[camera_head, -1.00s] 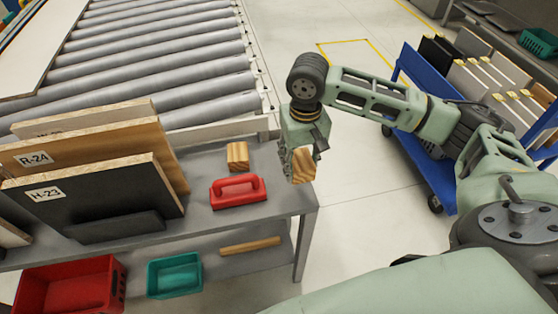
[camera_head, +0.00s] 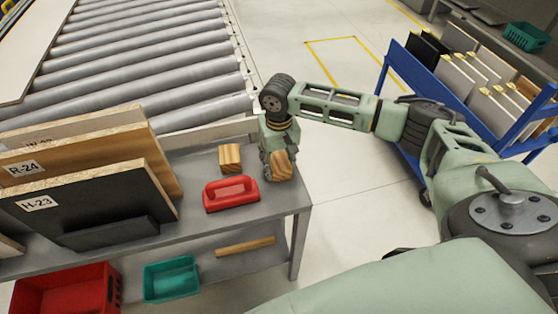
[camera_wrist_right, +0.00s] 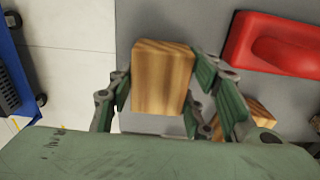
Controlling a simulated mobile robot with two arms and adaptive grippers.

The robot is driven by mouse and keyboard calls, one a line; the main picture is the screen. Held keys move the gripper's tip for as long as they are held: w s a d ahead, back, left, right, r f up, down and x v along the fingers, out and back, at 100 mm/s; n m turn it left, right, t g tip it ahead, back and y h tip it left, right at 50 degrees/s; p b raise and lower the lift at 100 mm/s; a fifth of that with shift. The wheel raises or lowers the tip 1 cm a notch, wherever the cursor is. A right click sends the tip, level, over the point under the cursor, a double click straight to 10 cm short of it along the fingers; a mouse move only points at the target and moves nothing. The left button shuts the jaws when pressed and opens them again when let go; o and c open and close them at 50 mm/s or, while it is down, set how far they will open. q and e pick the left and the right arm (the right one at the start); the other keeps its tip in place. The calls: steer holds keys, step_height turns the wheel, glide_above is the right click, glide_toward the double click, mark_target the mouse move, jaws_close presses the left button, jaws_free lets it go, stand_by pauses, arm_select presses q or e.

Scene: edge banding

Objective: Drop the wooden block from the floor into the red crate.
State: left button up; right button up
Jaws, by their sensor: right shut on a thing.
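My right gripper (camera_head: 279,157) is shut on a wooden block (camera_head: 283,166) over the right end of the grey table. In the right wrist view the block (camera_wrist_right: 162,78) sits between the two fingers of the gripper (camera_wrist_right: 160,92). I cannot tell whether the block touches the tabletop. The red crate (camera_head: 112,290) stands low at the bottom left, below the table's shelf level, partly cut off by the frame. My left gripper is not in view.
A second wooden block (camera_head: 230,158) and a red handled tool (camera_head: 231,193) lie on the grey table (camera_head: 290,199). Upright boards (camera_head: 90,205) stand at left. A green bin (camera_head: 171,279) is beside the crate. A roller conveyor (camera_head: 160,70) lies behind; a blue cart (camera_head: 410,70) stands right.

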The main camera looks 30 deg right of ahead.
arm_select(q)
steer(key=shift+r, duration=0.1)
arm_select(e)
steer(key=shift+f, duration=0.1)
steer(key=o, duration=1.1)
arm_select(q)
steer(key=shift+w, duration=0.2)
arm_select(e)
steer(key=shift+o, duration=0.6)
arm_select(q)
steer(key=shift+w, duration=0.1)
